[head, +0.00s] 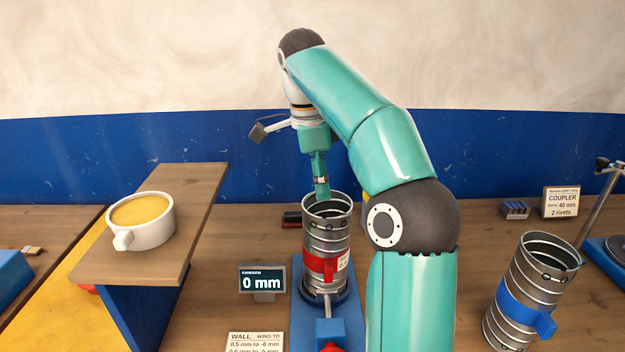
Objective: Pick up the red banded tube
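The red banded tube (325,240) is a ribbed metal spiral duct with a red band and a small white tag. It stands upright on a blue stand (350,328) in the centre of the head view. My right gripper (321,193) points down at the tube's open top, its visible fingertip at the mouth, overlapping the far part of the rim. Only one finger shows clearly, so I cannot tell how wide the gripper is or whether it touches the tube. My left gripper is not in view.
A blue banded tube (532,290) stands at the right. A display reading 0 mm (262,281) is left of the stand. A raised wooden shelf (190,215) holds a yellow-filled cup (148,232). A coupler sign (561,202) stands at the back right.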

